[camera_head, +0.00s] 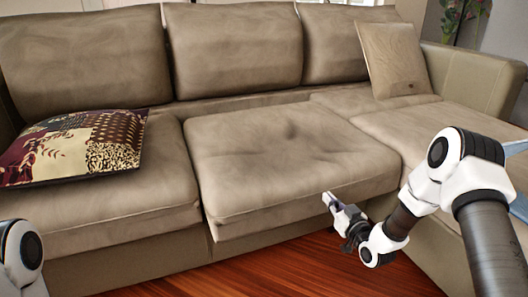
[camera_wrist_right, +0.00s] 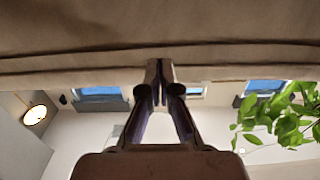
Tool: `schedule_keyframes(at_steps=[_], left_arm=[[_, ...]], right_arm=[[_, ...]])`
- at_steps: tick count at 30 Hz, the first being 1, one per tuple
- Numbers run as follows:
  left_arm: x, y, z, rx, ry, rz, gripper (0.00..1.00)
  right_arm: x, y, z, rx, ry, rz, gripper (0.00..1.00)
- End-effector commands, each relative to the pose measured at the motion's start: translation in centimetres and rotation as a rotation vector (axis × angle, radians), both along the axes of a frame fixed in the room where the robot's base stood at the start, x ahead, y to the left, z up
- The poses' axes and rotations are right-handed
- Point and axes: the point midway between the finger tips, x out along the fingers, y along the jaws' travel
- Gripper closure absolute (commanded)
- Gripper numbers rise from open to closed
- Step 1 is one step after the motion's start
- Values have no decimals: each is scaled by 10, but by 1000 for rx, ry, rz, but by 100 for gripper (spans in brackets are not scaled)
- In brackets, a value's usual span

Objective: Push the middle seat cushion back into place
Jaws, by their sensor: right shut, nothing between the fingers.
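The middle seat cushion (camera_head: 270,160) is beige, with a shallow dent on top. Its front edge juts out past the left seat cushion (camera_head: 120,200) and overhangs the sofa base. A strip of bare seat shows between its rear edge and the backrest. My right gripper (camera_head: 328,199) is shut and empty, its fingertips at the cushion's front face, right of its middle. In the right wrist view the shut fingers (camera_wrist_right: 160,72) overlap the lower border of the beige fabric (camera_wrist_right: 160,35); I cannot tell whether they touch. My left gripper is out of view.
A patterned pillow (camera_head: 75,147) lies on the left seat and a beige pillow (camera_head: 392,60) leans at the back right. The chaise section (camera_head: 430,120) borders the middle cushion on the right. Clear wooden floor (camera_head: 300,270) lies in front.

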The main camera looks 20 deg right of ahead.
Motion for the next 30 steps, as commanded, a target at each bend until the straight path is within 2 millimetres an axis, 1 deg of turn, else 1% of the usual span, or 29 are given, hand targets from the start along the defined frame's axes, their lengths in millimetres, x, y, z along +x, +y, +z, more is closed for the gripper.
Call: schedule_keyframes(at_steps=[14, 30], left_arm=[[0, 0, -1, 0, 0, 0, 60], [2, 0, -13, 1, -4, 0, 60]], right_arm=[[0, 0, 0, 0, 0, 0, 100], [31, 3, -1, -2, -2, 1, 100]])
